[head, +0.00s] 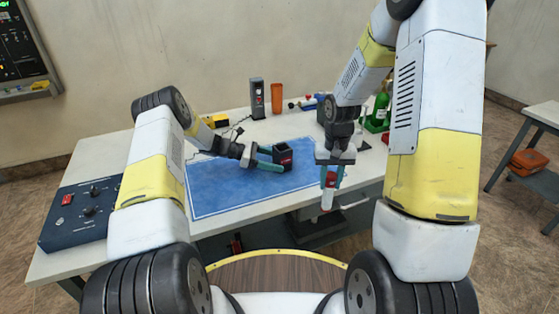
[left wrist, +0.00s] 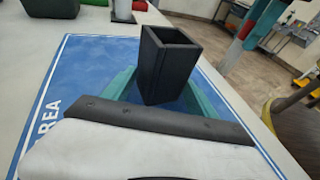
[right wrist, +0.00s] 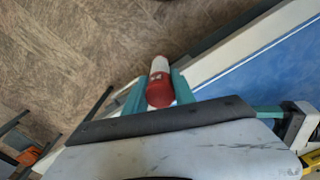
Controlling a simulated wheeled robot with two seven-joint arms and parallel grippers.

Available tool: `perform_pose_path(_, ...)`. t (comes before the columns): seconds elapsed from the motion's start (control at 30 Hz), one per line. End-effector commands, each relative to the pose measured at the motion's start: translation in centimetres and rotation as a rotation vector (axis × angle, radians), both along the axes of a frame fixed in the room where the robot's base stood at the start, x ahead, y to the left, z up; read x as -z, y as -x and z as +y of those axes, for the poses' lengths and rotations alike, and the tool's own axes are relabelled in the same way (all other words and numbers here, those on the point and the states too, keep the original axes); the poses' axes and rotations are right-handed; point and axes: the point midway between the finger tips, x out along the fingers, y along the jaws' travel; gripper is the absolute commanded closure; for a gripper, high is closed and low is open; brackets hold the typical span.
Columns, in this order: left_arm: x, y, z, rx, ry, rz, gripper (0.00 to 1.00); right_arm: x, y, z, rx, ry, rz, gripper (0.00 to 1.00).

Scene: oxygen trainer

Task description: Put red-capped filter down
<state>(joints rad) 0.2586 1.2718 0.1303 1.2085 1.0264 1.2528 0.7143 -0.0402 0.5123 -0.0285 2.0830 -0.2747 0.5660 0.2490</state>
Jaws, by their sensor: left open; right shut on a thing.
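The red-capped filter (head: 327,199) is a short white cylinder with a red end. My right gripper (head: 331,178) is shut on it above the table's front edge; the right wrist view shows its red end (right wrist: 160,92) between the teal fingers, with floor behind its white part. An open-topped black square holder (head: 283,154) stands on the blue mat (head: 235,185). My left gripper (head: 272,160) is open, with its fingers on either side of this holder (left wrist: 168,62); the left wrist view shows the holder's inside as dark. I cannot tell whether the fingers touch it.
A blue control box (head: 80,212) sits at the table's left end. An orange cup (head: 277,98), a dark meter (head: 257,98) and a green bottle (head: 379,110) stand at the back. The mat left of the holder is clear.

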Motion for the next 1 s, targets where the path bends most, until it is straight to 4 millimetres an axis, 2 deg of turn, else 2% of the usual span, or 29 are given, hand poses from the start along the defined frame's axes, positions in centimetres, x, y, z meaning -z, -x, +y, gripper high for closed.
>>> perform_pose_path(0.1, 0.0, 0.0, 0.0, 0.001, 0.000, 0.000, 0.33, 0.0, 0.0, 0.0, 0.000, 0.000, 0.000, 1.00)
perform_pose_path(0.27, 0.0, 0.0, 0.0, 0.001, 0.000, 0.000, 0.65, 0.0, 0.0, 0.0, 0.000, 0.000, 0.000, 1.00)
perform_pose_path(0.3, 0.0, 0.0, 0.0, 0.001, 0.000, 0.000, 0.68, 0.0, 0.0, 0.0, 0.000, 0.000, 0.000, 1.00)
perform_pose_path(0.53, 0.0, 0.0, 0.0, 0.001, 0.000, 0.000, 0.69, 0.0, 0.0, -0.1, -0.001, 0.000, 0.000, 1.00)
perform_pose_path(0.63, 0.0, 0.0, 0.0, 0.001, 0.000, 0.000, 0.69, 0.1, -0.3, -0.7, -0.023, 0.000, 0.000, 1.00)
perform_pose_path(0.77, 0.0, 0.0, 0.0, 0.001, 0.000, 0.000, 0.69, 0.5, -1.2, -3.1, -0.124, -0.001, 0.001, 1.00)
perform_pose_path(0.87, 0.0, 0.0, 0.0, 0.000, 0.000, 0.000, 0.70, 0.9, -2.3, -6.2, -0.264, -0.001, -0.001, 1.00)
perform_pose_path(1.0, 0.0, 0.0, 0.0, 0.000, 0.000, 0.000, 0.70, 1.4, -4.0, -11.4, -0.504, -0.001, -0.001, 1.00)
